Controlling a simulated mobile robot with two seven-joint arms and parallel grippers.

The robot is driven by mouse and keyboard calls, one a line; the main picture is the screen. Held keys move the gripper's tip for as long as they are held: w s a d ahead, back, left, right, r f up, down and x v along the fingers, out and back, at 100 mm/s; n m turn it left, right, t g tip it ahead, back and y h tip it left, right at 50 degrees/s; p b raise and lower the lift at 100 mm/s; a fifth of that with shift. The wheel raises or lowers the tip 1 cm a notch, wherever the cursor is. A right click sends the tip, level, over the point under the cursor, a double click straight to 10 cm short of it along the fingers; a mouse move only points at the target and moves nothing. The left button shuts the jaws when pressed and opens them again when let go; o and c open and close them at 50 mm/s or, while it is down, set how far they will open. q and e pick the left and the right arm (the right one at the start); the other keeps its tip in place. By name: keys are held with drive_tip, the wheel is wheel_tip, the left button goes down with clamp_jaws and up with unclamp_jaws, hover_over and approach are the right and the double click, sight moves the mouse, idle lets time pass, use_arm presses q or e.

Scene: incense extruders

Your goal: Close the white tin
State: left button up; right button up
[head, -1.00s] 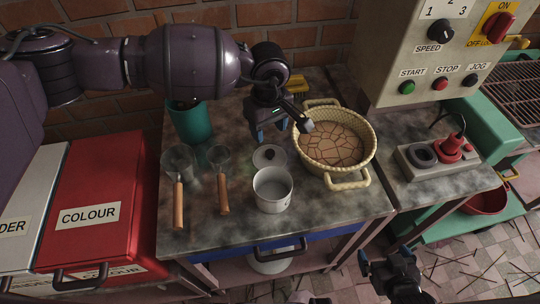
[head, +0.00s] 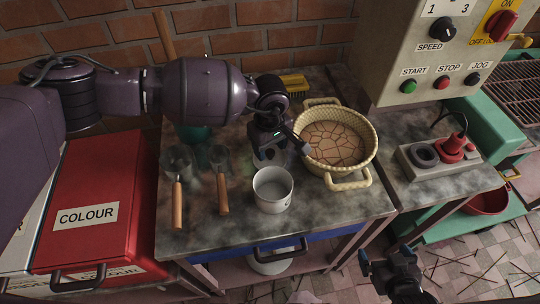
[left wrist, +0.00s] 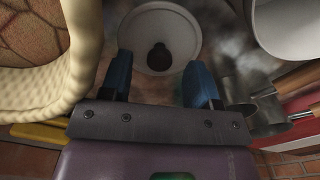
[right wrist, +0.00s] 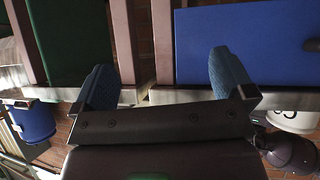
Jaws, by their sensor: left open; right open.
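The white tin (head: 272,190) stands upright and open near the front of the table. It also shows at the upper right of the left wrist view (left wrist: 290,25). Its round pale lid (left wrist: 165,18) with a dark knob (left wrist: 158,56) lies on the table behind the tin, mostly hidden by my left gripper in the head view. My left gripper (head: 268,152) is open above the lid, with the knob between its fingers (left wrist: 158,75) in the left wrist view. My right gripper (head: 384,262) is open and empty, low in front of the table.
A woven basket (head: 345,180) stands close to the right of my left gripper. Two wooden-handled scoops (head: 177,205) (head: 222,195) lie left of the tin. A green container (head: 195,132) is behind them. A red COLOUR box (head: 95,185) stands at the left, a control panel (head: 425,60) at the right.

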use_arm(q)
wheel_tip(320, 180, down, 2)
drive_tip(key=shift+f, duration=0.2)
drive_tip(key=c, duration=1)
